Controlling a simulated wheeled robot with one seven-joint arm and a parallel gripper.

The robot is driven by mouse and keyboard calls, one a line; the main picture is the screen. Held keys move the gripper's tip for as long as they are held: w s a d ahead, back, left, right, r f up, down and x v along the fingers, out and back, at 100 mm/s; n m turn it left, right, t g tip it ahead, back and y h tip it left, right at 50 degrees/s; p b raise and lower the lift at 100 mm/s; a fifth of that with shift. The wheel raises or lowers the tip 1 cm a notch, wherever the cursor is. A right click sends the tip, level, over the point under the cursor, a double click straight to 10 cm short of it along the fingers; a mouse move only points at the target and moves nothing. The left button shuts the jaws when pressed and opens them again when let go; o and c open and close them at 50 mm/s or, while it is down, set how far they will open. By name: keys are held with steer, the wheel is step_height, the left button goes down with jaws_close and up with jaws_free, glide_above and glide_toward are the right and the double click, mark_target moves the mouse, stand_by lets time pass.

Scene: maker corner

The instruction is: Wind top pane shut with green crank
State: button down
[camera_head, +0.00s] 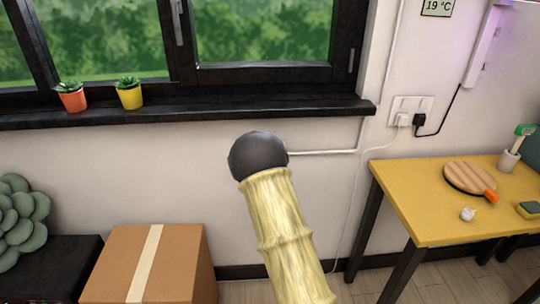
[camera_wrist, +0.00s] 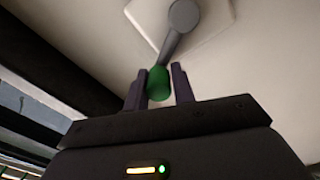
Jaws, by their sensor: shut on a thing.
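The crank's green knob (camera_wrist: 158,84) is between the two fingers of my gripper (camera_wrist: 159,70) in the wrist view, and the gripper is shut on it. A grey crank arm (camera_wrist: 170,46) runs up from the knob to a round grey hub on a pale mounting plate (camera_wrist: 213,22). In the head view the lower part of the dark-framed window (camera_head: 265,75) shows, with green foliage behind the glass. The top pane is outside the head view, and I cannot tell how far it is open. My gripper and the crank are not in the head view.
Two potted plants, orange (camera_head: 72,98) and yellow (camera_head: 130,94), stand on the dark sill (camera_head: 200,112). A cardboard box (camera_head: 190,260) is below. A yellow table (camera_head: 420,205) with a round board (camera_head: 468,177) stands right. A dark beam (camera_wrist: 60,60) lies left of the crank in the wrist view.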

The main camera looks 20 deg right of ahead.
steer(key=shift+w+a+f+n+b, duration=0.15)
steer(key=shift+f+n+b, duration=0.15)
steer(key=shift+n, duration=0.4)
steer(key=shift+s+a+f+n+b, duration=0.15)
steer(key=shift+f+n+b, duration=0.1)
steer(key=shift+n, duration=0.45)
steer(key=shift+w, duration=0.1)
steer(key=shift+r, duration=0.1)
steer(key=c, duration=1.2)
jaws_free()
steer(key=shift+a, duration=0.15)
steer(key=v, duration=1.7)
